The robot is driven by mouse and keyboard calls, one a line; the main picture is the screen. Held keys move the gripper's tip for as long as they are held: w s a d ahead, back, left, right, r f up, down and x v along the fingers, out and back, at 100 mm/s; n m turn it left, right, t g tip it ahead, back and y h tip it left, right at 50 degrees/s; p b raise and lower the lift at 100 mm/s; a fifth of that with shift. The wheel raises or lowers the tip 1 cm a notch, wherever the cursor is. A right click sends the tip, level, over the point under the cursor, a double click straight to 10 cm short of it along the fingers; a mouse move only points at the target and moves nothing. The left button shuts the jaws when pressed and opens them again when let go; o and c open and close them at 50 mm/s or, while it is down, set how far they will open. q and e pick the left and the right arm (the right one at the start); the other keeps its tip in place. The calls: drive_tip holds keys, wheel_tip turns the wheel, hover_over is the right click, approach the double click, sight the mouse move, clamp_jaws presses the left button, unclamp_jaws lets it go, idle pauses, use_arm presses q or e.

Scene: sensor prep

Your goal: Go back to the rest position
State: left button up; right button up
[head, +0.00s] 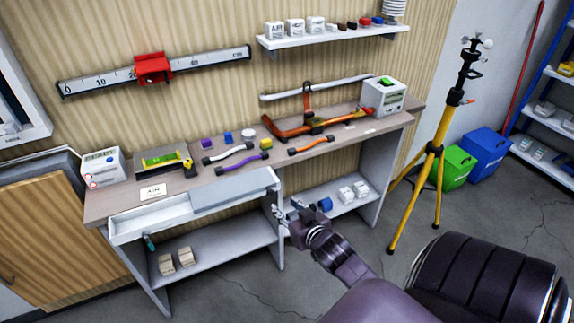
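My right gripper (289,210) reaches in from the lower right, in front of the workbench (222,184). Its two fingers look spread apart, with nothing seen between them. It is in front of the bench's lower right shelf, below the tabletop. My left gripper is not in view.
An open white drawer (150,216) juts out from the bench's left front. A blue block (325,204) and white boxes (346,194) sit on the lower right shelf, close to my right gripper. Right of the bench stand a yellow tripod (431,180) and a green bin (457,166).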

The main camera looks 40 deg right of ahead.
drive_tip(key=shift+s+r, duration=0.1)
idle(0.5)
drive_tip(key=s+a+f+n+g+y, duration=0.1)
drive_tip(key=s+a+f+g, duration=0.3)
drive_tip(key=f, duration=0.7)
drive_tip(key=s+a+f+n+y+b, duration=0.1)
drive_tip(key=s+a+f, duration=0.1)
drive_tip(key=s+f, duration=0.65)
drive_tip(key=s+a+f+g+y, duration=0.1)
drive_tip(key=s+a+f+g, duration=0.15)
drive_tip(key=f, duration=1.15)
drive_tip(key=s+a+f+n+g, duration=0.1)
drive_tip(key=s+a+f, duration=0.2)
drive_tip(key=s, duration=0.6)
drive_tip(key=s+a+f+n+g+b, duration=0.1)
drive_tip(key=s+a+f+g, duration=0.1)
drive_tip(key=s+f, duration=0.5)
drive_tip(key=s+a+f+n+g, duration=0.1)
drive_tip(key=s+a+f, duration=0.3)
drive_tip(key=s, duration=0.7)
drive_tip(key=shift+a+f+n+g+y, duration=0.35)
drive_tip(key=shift+f+g, duration=0.2)
drive_tip(key=shift+g, duration=0.2)
